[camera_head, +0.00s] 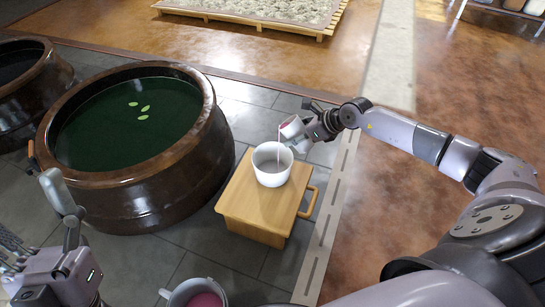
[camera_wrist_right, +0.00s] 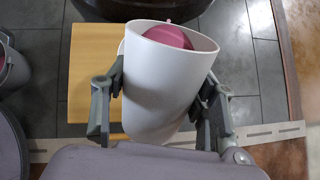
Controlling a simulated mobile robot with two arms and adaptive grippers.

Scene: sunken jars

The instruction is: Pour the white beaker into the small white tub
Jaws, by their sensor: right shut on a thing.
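The white beaker (camera_head: 291,128) is tilted to the left above the small white tub (camera_head: 271,177). A thin pink stream runs from its lip down into the tub. My right gripper (camera_head: 316,130) is shut on the beaker. In the right wrist view the beaker (camera_wrist_right: 160,85) sits between both fingers of the gripper (camera_wrist_right: 160,105), with pink liquid inside near its mouth. The tub stands upright on a wooden stool (camera_head: 242,200); its contents are hard to make out. My left gripper (camera_head: 62,205) is at the lower left, away from both; its jaw state is unclear.
A large brown jar (camera_head: 165,190) of dark green liquid with several leaves stands left of the stool. Another jar (camera_head: 55,75) is at far left. A grey bucket (camera_head: 172,299) with pink contents stands at the bottom edge. Open floor lies beyond the stool.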

